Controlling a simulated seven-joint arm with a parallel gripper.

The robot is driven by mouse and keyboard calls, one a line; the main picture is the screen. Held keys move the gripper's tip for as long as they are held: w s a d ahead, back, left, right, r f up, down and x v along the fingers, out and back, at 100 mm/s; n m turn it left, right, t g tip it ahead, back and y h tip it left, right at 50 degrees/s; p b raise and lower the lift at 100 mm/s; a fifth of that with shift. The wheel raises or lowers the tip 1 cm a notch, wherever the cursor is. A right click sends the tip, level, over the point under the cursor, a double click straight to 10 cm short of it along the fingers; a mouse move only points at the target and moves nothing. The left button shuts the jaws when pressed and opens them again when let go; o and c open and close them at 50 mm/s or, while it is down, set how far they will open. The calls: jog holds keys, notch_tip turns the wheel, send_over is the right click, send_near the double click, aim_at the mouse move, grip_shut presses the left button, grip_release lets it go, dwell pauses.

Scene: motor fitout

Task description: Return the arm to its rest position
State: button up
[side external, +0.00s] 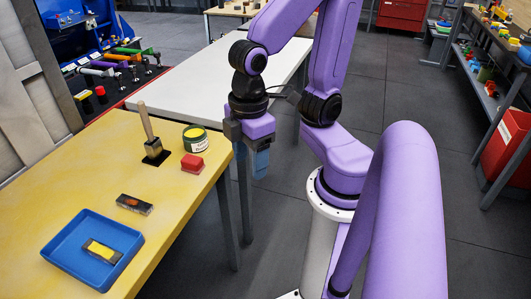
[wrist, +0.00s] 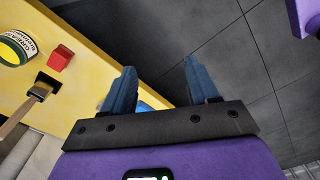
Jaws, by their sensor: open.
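My arm is purple with black joints. In the side view my gripper (side external: 260,160) hangs beside the right edge of the yellow table (side external: 110,165), over the floor gap and apart from everything on the table. In the wrist view my gripper (wrist: 158,85) has its two blue fingers spread apart with nothing between them but the floor and table edge behind. It is open and empty.
On the yellow table stand a brush (side external: 151,135) on a dark square, a grease tin (side external: 195,138), a red block (side external: 192,163), a dark block with an orange spot (side external: 134,204), and a blue tray (side external: 70,262) holding a yellow-and-dark part (side external: 102,252). A white table (side external: 190,95) stands behind.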

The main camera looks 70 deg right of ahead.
jog(key=shift+s+d+f+n, duration=0.15)
jog(key=shift+s+d+n, duration=0.1)
jog(key=shift+s+d, duration=0.4)
jog(key=shift+s+d+f+n, duration=0.15)
jog(key=shift+s+d+n, duration=0.1)
jog(key=shift+s+d, duration=0.35)
dwell(0.4)
